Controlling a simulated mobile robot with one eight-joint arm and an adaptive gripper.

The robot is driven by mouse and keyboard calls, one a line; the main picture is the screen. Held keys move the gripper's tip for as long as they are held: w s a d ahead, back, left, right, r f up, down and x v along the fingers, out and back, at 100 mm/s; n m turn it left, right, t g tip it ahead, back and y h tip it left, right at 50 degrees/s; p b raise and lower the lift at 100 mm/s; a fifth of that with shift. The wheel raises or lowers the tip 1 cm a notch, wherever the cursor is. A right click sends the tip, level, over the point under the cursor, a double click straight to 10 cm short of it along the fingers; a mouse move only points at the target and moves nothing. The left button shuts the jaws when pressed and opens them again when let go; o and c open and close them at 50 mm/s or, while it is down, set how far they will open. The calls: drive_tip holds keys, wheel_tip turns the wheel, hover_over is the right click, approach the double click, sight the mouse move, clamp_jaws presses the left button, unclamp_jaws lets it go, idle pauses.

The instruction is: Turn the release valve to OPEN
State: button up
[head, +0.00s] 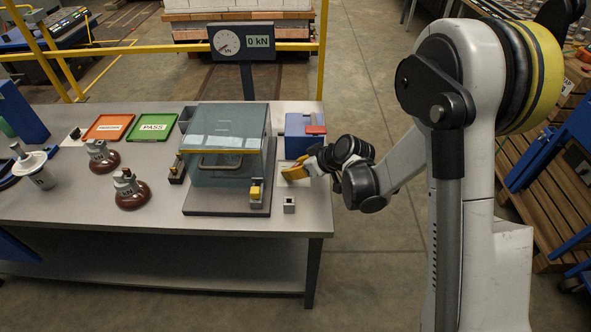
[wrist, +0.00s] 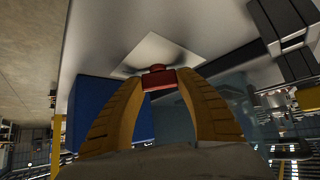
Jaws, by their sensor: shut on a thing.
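My gripper (head: 295,171) is low at the right side of the bench, in front of a blue box (head: 302,146) with a red piece (head: 316,130) on top. In the wrist view its two yellow fingers (wrist: 160,80) are closed on a small red valve handle (wrist: 158,69). A white plate (wrist: 160,48) lies behind the handle, and a dark part shows beside it. The blue box (wrist: 88,105) is next to the left finger. In the head view the gripper hides the handle. I cannot read any OPEN mark or tell the handle's angle.
A clear-walled test chamber (head: 228,150) stands just left of the gripper. A small metal block (head: 289,205) sits near the bench's front edge. Brown insulators (head: 131,192), an orange tray (head: 108,127) and a green PASS tray (head: 155,127) are further left. The gauge (head: 243,42) reads 0 kN.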

drive_tip(key=shift+m+h, duration=0.3)
drive_tip(key=shift+m, duration=0.2)
drive_tip(key=o, duration=1.2)
drive_tip(key=shift+a, duration=0.1)
drive_tip(key=v, duration=1.2)
drive_tip(key=shift+s+f, duration=0.2)
drive_tip(key=shift+s, duration=0.05)
drive_tip(key=s+d+r+m+h, duration=0.2)
drive_tip(key=s+d+r, duration=0.1)
drive_tip(key=s, duration=0.3)
drive_tip(key=s+d+r+m+h, duration=0.2)
drive_tip(key=s+d+r+m, duration=0.1)
drive_tip(key=s, duration=0.4)
drive_tip(key=s+d+r+m+t+h, duration=0.1)
drive_tip(key=s+d+r+m+h, duration=0.1)
drive_tip(key=s+d, duration=0.4)
drive_tip(key=shift+s+d+r+m, duration=0.1)
drive_tip(key=shift+s+r+m, duration=0.3)
drive_tip(key=shift+r, duration=0.25)
drive_tip(key=shift+s+d+r+m, duration=0.1)
drive_tip(key=shift+s+r+m, duration=0.25)
drive_tip(key=shift+r, duration=0.25)
